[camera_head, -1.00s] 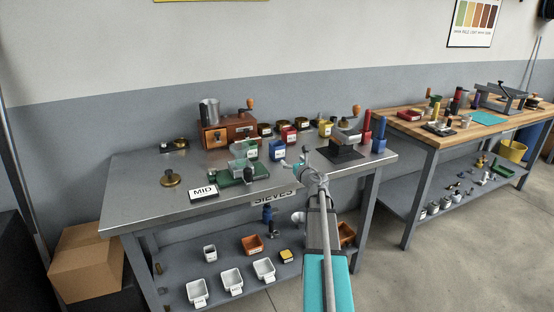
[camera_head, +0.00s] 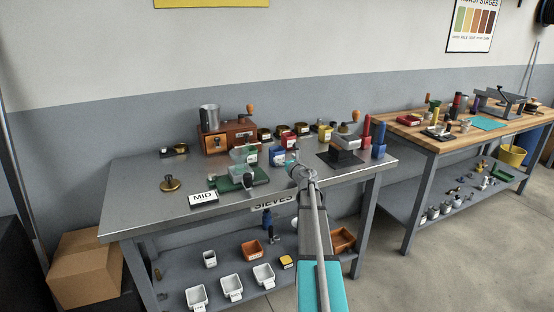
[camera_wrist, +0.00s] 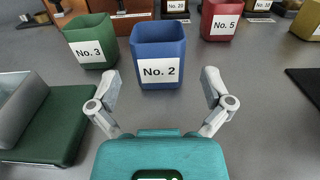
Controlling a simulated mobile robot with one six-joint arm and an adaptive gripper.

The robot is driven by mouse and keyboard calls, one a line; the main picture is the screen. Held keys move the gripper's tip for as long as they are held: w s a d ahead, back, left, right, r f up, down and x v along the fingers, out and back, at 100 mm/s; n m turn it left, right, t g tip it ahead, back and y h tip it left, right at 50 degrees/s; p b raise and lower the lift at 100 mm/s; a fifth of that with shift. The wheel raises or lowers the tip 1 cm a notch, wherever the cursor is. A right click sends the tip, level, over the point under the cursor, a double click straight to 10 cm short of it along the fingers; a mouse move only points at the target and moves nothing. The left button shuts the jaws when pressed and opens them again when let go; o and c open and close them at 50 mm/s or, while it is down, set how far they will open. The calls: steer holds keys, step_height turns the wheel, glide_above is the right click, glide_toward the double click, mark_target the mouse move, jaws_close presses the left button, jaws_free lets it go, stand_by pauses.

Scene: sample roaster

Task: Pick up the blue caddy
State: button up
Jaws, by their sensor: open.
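The blue caddy (camera_wrist: 158,48), a square open-topped cup with a white "No. 2" label, stands upright on the steel table straight ahead of my gripper in the wrist view. It also shows in the head view (camera_head: 277,157), partly hidden by my gripper. My gripper (camera_wrist: 162,80) is open and empty. Its two fingers are spread to either side, in front of the caddy's near face. They do not appear to touch it.
A green "No. 3" caddy (camera_wrist: 90,40) stands close at the left. A red "No. 5" caddy (camera_wrist: 221,20) stands behind at the right. A green-based device (camera_wrist: 52,122) lies at the near left. Bare steel table (camera_wrist: 262,110) is free at the right.

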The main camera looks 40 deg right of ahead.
mark_target(280, 152)
steer(key=shift+x, duration=0.85)
steer(key=shift+x, duration=2.65)
steer(key=shift+a+r, duration=0.1)
steer(key=shift+r, duration=0.05)
steer(key=c, duration=1)
steer(key=shift+r+p, duration=0.2)
steer(key=shift+p, duration=0.15)
